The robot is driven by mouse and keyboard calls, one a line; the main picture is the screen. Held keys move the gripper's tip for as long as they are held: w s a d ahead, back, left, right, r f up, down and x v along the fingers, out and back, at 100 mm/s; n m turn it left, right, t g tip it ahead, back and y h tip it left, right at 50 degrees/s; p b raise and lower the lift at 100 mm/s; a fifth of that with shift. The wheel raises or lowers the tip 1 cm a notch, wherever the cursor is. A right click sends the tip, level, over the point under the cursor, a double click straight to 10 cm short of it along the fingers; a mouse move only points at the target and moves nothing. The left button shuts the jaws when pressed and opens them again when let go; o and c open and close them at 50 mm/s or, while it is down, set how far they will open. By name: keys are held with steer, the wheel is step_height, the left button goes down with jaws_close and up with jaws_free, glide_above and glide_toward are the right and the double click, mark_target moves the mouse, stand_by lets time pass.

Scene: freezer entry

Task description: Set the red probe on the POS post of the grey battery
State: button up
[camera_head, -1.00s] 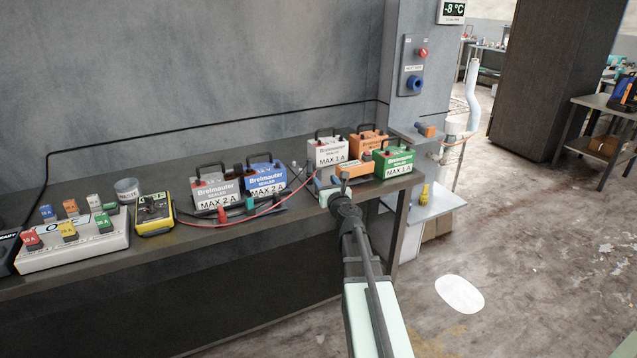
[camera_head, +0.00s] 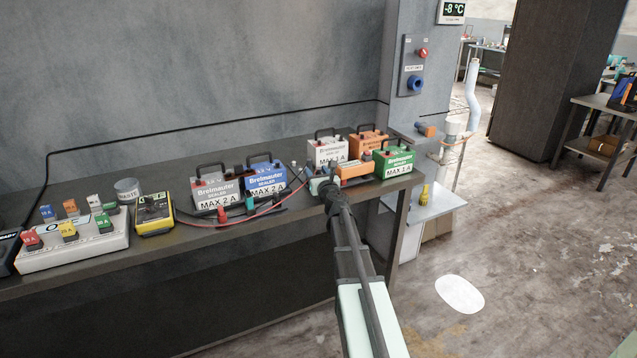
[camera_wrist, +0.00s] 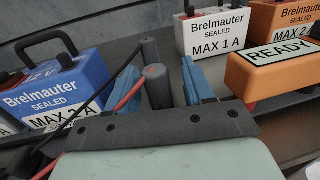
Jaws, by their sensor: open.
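My gripper (camera_head: 324,180) is over the bench, in front of the pale grey MAX 1 A battery (camera_head: 327,151). In the wrist view its blue fingers (camera_wrist: 160,88) are open, with a dark grey cylinder (camera_wrist: 158,92) between them; I cannot tell whether they touch it. A red lead (camera_wrist: 129,93) passes by the left finger, but its probe is not clearly seen. Another grey battery (camera_head: 209,181), marked MAX 2 A, stands further left, with a small upright red piece (camera_head: 221,214) before it. Which post is POS cannot be read.
A blue battery (camera_head: 265,177) stands left of my gripper. Orange (camera_head: 369,141) and green (camera_head: 394,161) batteries and an orange READY box (camera_head: 354,171) are close on the right. A yellow meter (camera_head: 154,213) is further left. Leads lie along the bench front.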

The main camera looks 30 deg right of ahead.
steer(key=shift+c, duration=0.5)
jaws_close()
steer(key=shift+r, duration=0.1)
step_height(320, 180, up, 14)
steer(key=shift+f, duration=0.25)
stand_by(1.1)
steer(key=shift+r, duration=0.15)
stand_by(0.4)
steer(key=w+a+n+y, duration=0.2)
steer(key=w+a+y, duration=0.1)
steer(key=a, duration=1)
steer(key=w+a+r+n+y, duration=0.1)
steer(key=w+a+n+y, duration=0.1)
steer(key=a, duration=1.1)
steer(key=w+a+n+g+y, duration=0.1)
steer(key=w+a+n+y, duration=0.1)
steer(key=a, duration=1.1)
steer(key=shift+w+a+r+y, duration=0.2)
steer(key=shift+w+r+y, duration=0.15)
steer(key=shift+w+y, duration=0.6)
